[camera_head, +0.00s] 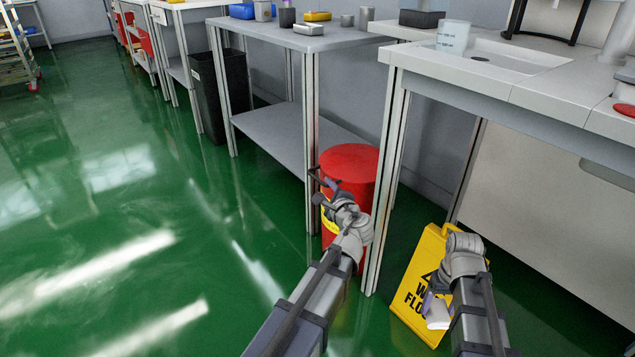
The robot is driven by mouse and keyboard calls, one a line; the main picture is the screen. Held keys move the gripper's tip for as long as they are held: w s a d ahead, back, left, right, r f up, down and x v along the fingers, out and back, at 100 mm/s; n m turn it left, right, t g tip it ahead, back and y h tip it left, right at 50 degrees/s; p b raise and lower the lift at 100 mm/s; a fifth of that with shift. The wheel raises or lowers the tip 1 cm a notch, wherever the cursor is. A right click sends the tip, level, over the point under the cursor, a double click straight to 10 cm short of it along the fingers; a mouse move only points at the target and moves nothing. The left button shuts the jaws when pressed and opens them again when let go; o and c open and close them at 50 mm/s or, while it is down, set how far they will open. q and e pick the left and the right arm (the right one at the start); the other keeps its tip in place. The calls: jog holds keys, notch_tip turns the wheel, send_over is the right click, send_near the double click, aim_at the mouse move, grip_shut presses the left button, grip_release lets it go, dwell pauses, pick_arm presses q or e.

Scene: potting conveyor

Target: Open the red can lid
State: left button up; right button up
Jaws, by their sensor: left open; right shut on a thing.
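The red can (337,240) stands on the green floor below the benches, partly hidden behind a table leg and my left arm. Its round red lid (352,160) lies flat on top and looks closed. A yellow label shows on the can's side. My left gripper (322,183) is open at the left front edge of the lid; I cannot tell whether it touches it. My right gripper (428,306) is low in front of the yellow floor sign, shut on a small white object (438,317) that I cannot identify.
The yellow wet-floor sign (415,285) stands right of the can. A grey table (290,38) and a sink bench (560,98) rise above and behind it, with legs beside the can. A black bin (205,100) stands further left.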

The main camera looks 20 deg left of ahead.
aim_at(319, 181)
pick_arm(q)
jog(key=b+x, duration=0.1)
jog(key=x, duration=0.7)
jog(key=shift+w+a+f, duration=0.1)
jog(key=shift+w+a, duration=0.05)
jog(key=shift+w, duration=0.05)
grip_shut()
dwell(1.2)
